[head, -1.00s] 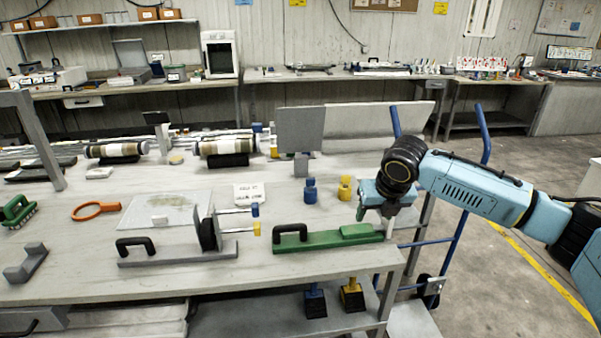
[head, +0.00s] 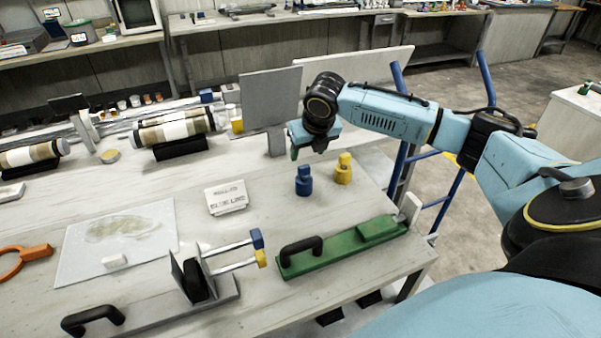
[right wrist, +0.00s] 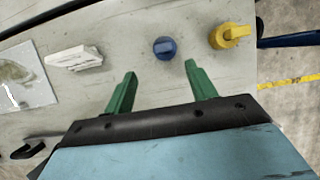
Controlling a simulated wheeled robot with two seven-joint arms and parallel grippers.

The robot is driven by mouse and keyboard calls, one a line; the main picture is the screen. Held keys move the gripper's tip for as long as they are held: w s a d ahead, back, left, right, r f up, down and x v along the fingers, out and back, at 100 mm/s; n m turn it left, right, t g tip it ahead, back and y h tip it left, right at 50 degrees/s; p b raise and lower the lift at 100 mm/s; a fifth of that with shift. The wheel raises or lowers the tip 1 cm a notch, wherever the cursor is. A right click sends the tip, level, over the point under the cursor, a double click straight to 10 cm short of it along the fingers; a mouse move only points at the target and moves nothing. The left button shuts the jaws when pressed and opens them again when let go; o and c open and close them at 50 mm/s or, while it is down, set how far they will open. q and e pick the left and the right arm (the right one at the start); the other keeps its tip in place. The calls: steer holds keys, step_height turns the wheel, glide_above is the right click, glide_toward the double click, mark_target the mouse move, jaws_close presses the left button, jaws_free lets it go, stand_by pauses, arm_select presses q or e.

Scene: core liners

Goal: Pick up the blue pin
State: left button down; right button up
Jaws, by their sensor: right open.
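The blue pin (head: 304,181) stands upright on the table (head: 250,235), just left of the yellow pin (head: 343,169). In the right wrist view the blue pin (right wrist: 165,47) is seen from above, beyond and between the two green fingertips, and not touched by them. My right gripper (head: 308,150) is above the table, behind and over the blue pin; its green fingers (right wrist: 158,78) are apart and empty. The yellow pin (right wrist: 230,36) lies to the right of the blue pin in that view. My left gripper is not in view.
A green tool with a black handle (head: 340,245) lies in front of the pins. A white label block (head: 226,197) is to the left. A grey upright panel (head: 270,97) stands behind. A stand with blue and yellow-tipped rods (head: 205,270) is front left. Bare table surrounds the blue pin.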

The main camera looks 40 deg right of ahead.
mark_target(305, 167)
steer(key=x, duration=0.4)
steer(key=shift+w+d+f, duration=0.15)
steer(key=shift+f, duration=0.3)
steer(key=x, duration=0.4)
steer(key=shift+d+f+b, duration=0.1)
steer(key=shift+d+b, duration=0.15)
steer(key=shift+b, duration=0.05)
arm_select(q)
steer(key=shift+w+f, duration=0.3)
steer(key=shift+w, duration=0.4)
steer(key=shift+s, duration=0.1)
arm_select(e)
steer(key=shift+c, duration=0.2)
steer(key=c, duration=1)
